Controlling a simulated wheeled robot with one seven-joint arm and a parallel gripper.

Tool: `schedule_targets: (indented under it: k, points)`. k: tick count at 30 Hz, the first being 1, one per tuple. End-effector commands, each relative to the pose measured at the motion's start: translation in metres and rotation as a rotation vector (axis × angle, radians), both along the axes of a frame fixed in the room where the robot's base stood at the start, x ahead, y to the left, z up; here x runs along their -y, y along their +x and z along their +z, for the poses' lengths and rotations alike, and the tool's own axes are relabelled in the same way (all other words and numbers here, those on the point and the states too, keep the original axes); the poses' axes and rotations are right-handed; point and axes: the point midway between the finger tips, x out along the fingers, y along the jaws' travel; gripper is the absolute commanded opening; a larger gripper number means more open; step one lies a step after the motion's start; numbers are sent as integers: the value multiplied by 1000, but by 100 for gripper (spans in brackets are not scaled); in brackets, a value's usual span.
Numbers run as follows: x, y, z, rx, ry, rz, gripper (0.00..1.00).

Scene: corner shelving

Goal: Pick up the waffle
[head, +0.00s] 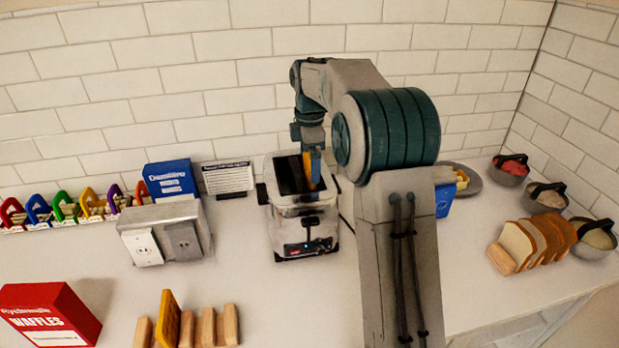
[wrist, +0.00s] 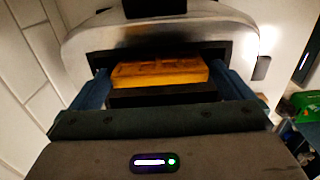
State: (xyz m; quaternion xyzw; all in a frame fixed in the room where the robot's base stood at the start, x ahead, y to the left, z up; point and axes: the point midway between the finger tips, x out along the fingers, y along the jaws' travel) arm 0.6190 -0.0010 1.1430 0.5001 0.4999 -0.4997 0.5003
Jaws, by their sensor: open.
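A yellow-orange waffle (wrist: 160,72) stands in the dark top opening of a silver appliance (wrist: 200,38). In the head view, a narrow orange strip of the waffle (head: 316,165) shows beside my gripper above the silver appliance (head: 306,222). My gripper (wrist: 160,82) is open, with one blue finger on each side of the waffle. I cannot tell whether the fingers touch it. In the head view, my gripper (head: 309,163) points down at the opening. The waffle's lower part is hidden.
A wooden rack (head: 209,327) holds another yellow waffle-like slice (head: 169,318). A metal outlet box (head: 165,232) and blue box (head: 172,180) stand left of the appliance. Bread slices (head: 532,243) and bowls (head: 548,197) are at right.

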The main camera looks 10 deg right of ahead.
Motion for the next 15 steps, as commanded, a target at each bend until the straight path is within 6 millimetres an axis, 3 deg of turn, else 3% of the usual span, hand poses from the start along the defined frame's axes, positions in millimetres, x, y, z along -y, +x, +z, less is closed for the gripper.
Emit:
schedule_targets:
  k: [9, 15]
  points:
    - [-1, 1, -42, -3, 0, 0, 100]
    - [0, 1, -51, 0, 0, 0, 100]
